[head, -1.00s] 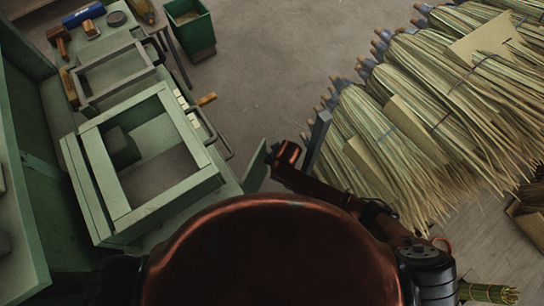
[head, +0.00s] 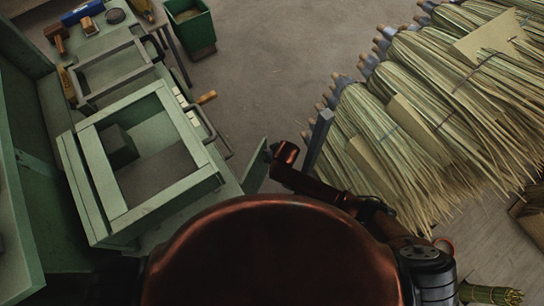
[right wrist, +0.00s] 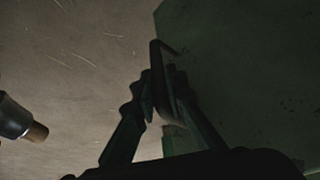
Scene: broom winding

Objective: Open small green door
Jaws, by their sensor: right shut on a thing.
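The small green door (head: 255,166) shows in the head view as a narrow green panel jutting out at the right side of the green machine (head: 150,165). In the right wrist view the door's flat green face (right wrist: 245,65) fills the upper right. My right gripper (right wrist: 160,85) is shut on the door's dark bar handle (right wrist: 157,58), with a finger on each side of it. In the head view my right arm reaches up to the door, but its fingertips are hard to make out there. My left gripper is not in view.
Bundles of broom straw (head: 430,110) are stacked on the right, with a grey post (head: 318,140) beside my right arm. A green bin (head: 190,28) stands at the back. Tools, including a hammer (head: 55,35), lie on the bench. The floor between is clear.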

